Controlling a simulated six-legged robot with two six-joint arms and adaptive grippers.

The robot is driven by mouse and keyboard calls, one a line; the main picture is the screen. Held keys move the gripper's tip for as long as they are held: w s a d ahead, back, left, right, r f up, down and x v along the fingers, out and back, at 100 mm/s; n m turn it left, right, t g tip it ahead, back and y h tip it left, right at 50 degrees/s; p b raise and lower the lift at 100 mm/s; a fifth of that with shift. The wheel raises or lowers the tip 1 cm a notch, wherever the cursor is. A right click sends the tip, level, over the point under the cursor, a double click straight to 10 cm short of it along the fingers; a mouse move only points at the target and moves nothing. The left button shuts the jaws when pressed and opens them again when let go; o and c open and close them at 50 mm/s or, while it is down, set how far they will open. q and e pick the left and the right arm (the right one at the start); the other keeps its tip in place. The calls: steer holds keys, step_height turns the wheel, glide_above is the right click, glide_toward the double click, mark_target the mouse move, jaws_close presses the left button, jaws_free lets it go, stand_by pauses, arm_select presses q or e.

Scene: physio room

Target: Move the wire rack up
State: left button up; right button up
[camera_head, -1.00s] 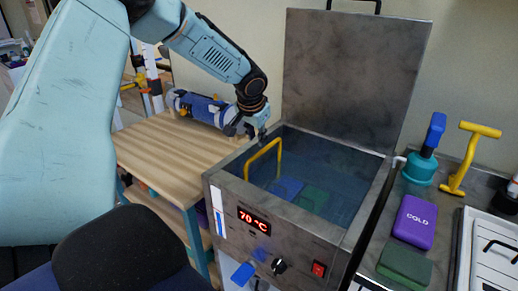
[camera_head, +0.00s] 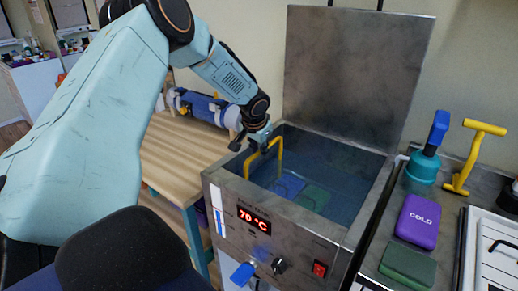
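The yellow handle (camera_head: 281,152) rises out of the water in the open metal tank (camera_head: 300,236). The wire rack itself is hard to make out under the water. A blue pack (camera_head: 289,186) and a green pack (camera_head: 313,197) lie under the water beside the handle. My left gripper (camera_head: 259,142) is at the upper left of the handle, over the tank's back left corner. It is small and dark here, so I cannot tell whether its fingers are around the handle or only near it. My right gripper is out of view.
The tank's lid (camera_head: 345,75) stands open behind it. The front panel display (camera_head: 254,219) reads 70 °C. A wooden table (camera_head: 170,150) is at the left. On the right counter are a purple COLD pack (camera_head: 417,222), a green pack (camera_head: 406,266) and a yellow T-handled tool (camera_head: 470,158).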

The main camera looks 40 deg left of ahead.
arm_select(q)
steer(key=shift+a, duration=0.1)
jaws_close()
steer(key=shift+r, duration=0.15)
stand_by(0.4)
